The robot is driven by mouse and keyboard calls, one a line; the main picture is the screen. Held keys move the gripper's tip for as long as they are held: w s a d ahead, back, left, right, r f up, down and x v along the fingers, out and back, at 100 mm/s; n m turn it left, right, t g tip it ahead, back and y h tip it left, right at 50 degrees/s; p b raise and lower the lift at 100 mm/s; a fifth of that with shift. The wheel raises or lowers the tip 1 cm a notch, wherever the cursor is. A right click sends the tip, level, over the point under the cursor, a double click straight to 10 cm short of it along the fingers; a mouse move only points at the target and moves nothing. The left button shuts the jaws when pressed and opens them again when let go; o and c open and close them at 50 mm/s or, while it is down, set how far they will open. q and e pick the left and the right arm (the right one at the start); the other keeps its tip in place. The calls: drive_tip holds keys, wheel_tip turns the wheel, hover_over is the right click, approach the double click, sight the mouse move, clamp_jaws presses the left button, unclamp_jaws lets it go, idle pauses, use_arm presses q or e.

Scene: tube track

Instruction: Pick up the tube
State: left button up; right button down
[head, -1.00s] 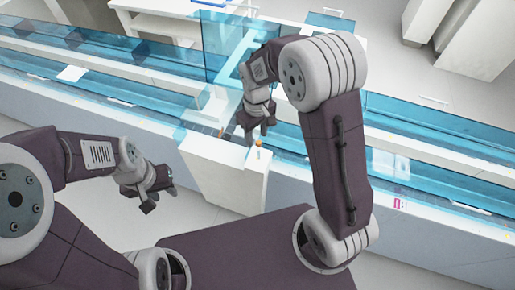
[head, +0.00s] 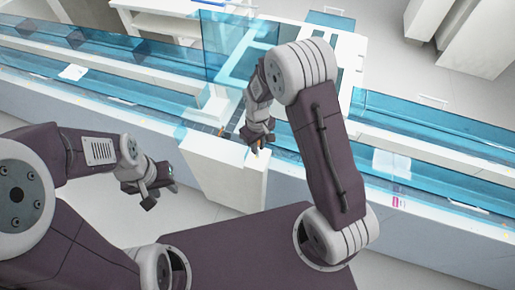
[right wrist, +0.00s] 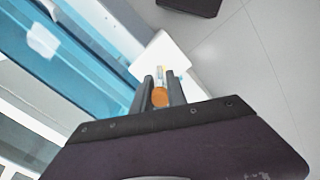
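The tube (right wrist: 159,96) shows an orange cap and a clear, pale body in the right wrist view. It lies between the two dark fingers of my right gripper (right wrist: 158,84), which are close on both sides; whether they touch it cannot be told. In the head view my right gripper (head: 257,141) points down over the white block's edge, with a bit of orange just below it and most of the tube hidden. My left gripper (head: 160,190) is off to the left, its fingers apart and empty, away from the tube.
A white block (head: 225,165) stands in front of the track, below my right gripper. Blue transparent channels (head: 430,125) run along the track on both sides. An upright blue panel (head: 235,45) stands behind the right gripper. Floor is clear near the left gripper.

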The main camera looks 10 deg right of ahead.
idle(0.3)
wheel_tip(320, 180, up, 4)
drive_tip(key=shift+r+b, duration=0.2)
drive_tip(key=shift+b, duration=0.1)
drive_tip(key=s+a+r+b, duration=0.1)
drive_tip(key=s+a+r, duration=0.3)
drive_tip(key=s, duration=0.7)
wheel_tip(320, 180, up, 3)
drive_tip(key=shift+f, duration=0.15)
